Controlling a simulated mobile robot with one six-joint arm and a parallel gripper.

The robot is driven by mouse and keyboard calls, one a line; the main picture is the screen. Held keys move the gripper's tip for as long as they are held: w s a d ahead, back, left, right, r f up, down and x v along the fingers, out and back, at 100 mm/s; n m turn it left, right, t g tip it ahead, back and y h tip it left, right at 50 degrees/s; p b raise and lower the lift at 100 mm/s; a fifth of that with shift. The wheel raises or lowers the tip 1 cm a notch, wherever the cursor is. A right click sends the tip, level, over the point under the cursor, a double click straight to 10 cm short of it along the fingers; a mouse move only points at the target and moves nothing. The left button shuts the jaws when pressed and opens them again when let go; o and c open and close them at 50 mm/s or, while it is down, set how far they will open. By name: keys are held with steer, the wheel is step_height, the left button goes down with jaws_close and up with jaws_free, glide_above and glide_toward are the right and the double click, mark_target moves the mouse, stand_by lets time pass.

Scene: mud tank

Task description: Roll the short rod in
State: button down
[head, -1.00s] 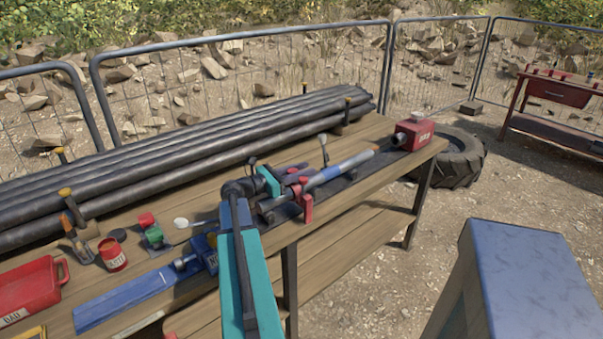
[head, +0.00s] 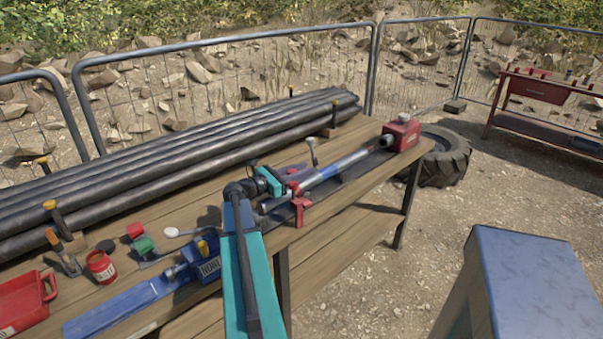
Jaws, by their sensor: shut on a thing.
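The short rod (head: 350,162) is a grey bar with a blue band, lying along a dark rail on the wooden bench. Its far end meets the red box (head: 402,137) at the bench's right end; how deep it sits there I cannot tell. A red support stand (head: 300,207) is beside the rod near its left part. My gripper (head: 288,186), with teal and dark parts, is at the rod's left part and shut on it. My arm and the gripper's body hide part of the rod and the fingertips.
Long dark pipes (head: 180,160) lie along the bench's back between yellow-topped posts. A blue device (head: 205,266), a red can (head: 101,267) and a red tray (head: 22,308) are at left. A thin upright lever (head: 312,150) stands behind the rod. A tyre (head: 445,158) lies beyond the bench.

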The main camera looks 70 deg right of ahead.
steer(key=shift+w, duration=0.15)
steer(key=c, duration=1.4)
jaws_free()
steer(key=shift+w+a, duration=0.1)
steer(key=shift+a, duration=0.15)
steer(key=b+v, duration=0.2)
steer(key=v, duration=0.9)
steer(key=shift+w+a, duration=0.25)
steer(key=shift+a, duration=0.05)
